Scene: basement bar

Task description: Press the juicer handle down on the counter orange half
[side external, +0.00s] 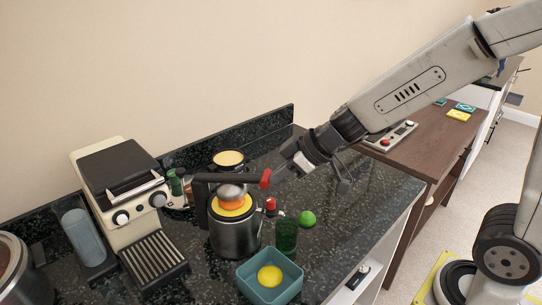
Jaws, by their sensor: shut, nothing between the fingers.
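The juicer (235,234) is a metal pot-like body on the dark counter. An orange half (232,207) sits at its top under a dome-shaped press (232,191). The dark juicer handle (222,178) runs roughly level above it and ends in a red grip (266,178). My gripper (284,175) is shut, close to the right of the red grip. Whether its fingertips touch the grip cannot be told. Part of the orange half is hidden by the press.
A teal square bowl (256,294) holding a yellow fruit (270,277) stands in front. A green bottle (286,236) and a green ball (307,218) are right of the juicer.

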